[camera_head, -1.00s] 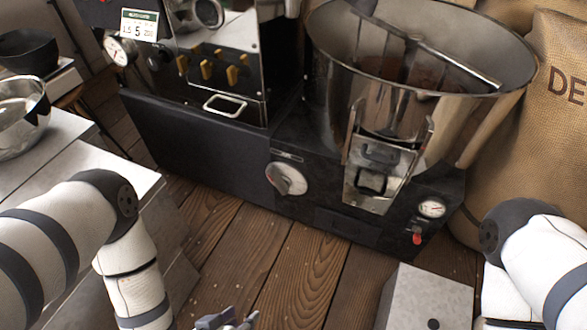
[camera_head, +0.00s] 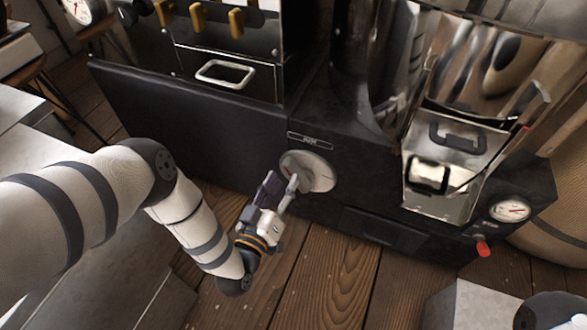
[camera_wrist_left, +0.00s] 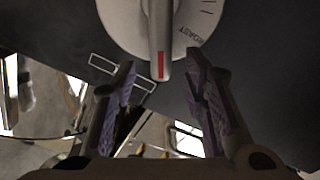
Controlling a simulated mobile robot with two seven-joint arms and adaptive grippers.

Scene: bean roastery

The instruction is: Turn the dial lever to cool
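The dial (camera_head: 311,173) is a round pale disc with a raised lever on the black front panel of the roaster. In the left wrist view the dial lever (camera_wrist_left: 160,45) carries a red mark at its tip, and the word ROAST shows to its right on the disc. My left gripper (camera_head: 282,186) is in front of the dial, at its lower left. In the left wrist view its two fingers (camera_wrist_left: 164,85) are spread apart, with the lever tip just ahead of the gap and nothing between them. My right gripper is not in view.
A metal chute with a black handle (camera_head: 458,138) juts out right of the dial. A small gauge (camera_head: 510,209) and a red knob (camera_head: 483,248) sit lower right. A grey block (camera_head: 470,305) stands at bottom right. The wooden floor (camera_head: 325,275) below is clear.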

